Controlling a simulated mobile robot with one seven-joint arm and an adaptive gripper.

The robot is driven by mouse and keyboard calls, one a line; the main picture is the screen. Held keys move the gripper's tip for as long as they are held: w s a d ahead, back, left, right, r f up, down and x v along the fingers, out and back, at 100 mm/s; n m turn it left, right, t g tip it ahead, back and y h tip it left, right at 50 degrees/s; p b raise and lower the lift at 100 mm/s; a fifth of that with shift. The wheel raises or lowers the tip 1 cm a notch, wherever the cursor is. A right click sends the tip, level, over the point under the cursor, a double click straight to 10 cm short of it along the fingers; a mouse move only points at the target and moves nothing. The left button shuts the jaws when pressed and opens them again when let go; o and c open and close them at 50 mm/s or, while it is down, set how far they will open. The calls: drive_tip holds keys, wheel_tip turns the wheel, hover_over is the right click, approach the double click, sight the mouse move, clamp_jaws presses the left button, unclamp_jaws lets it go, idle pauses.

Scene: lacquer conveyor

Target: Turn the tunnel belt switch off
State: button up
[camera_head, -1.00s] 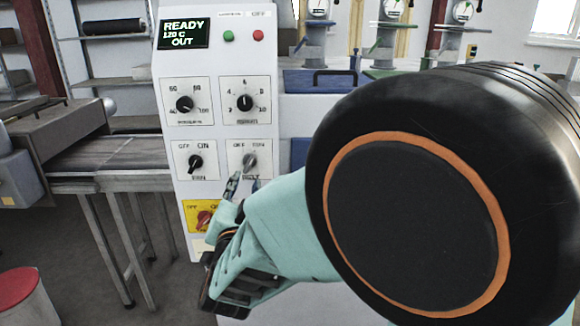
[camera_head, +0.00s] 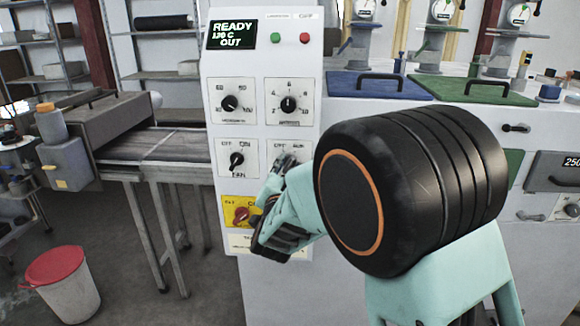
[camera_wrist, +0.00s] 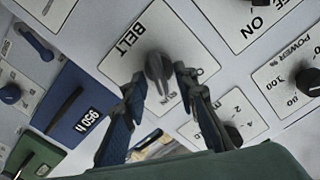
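The belt switch, a grey knob on a white plate marked BELT, shows in the wrist view (camera_wrist: 157,68). In the head view its plate (camera_head: 279,148) is mostly covered by my gripper (camera_head: 284,166), and the knob is hidden there. In the wrist view my gripper (camera_wrist: 160,75) is open, with one fingertip on each side of the knob. The fingertips are close to it, but I cannot tell whether they touch.
The fan switch (camera_head: 237,161) is left of the belt plate, two dials (camera_head: 230,103) (camera_head: 288,105) are above, and a red knob on a yellow plate (camera_head: 241,214) is below. A conveyor (camera_head: 150,146) and a red-lidded bin (camera_head: 61,283) stand left.

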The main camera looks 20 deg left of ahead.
drive_tip(key=shift+c, duration=0.3)
clamp_jaws()
drive_tip(key=n, duration=0.3)
drive_tip(key=shift+a+b, duration=0.1)
drive_tip(key=shift+b, duration=0.2)
drive_tip(key=n, duration=0.3)
drive_tip(key=shift+n, duration=0.3)
drive_tip(key=n, duration=0.1)
drive_tip(key=n+p, duration=0.1)
drive_tip(key=n, duration=0.1)
drive_tip(key=shift+s+a+r+n, duration=0.1)
drive_tip(key=shift+a+n, duration=0.05)
drive_tip(key=shift+n, duration=0.15)
drive_tip(key=shift+n+p, duration=0.65)
drive_tip(key=shift+n, duration=1.15)
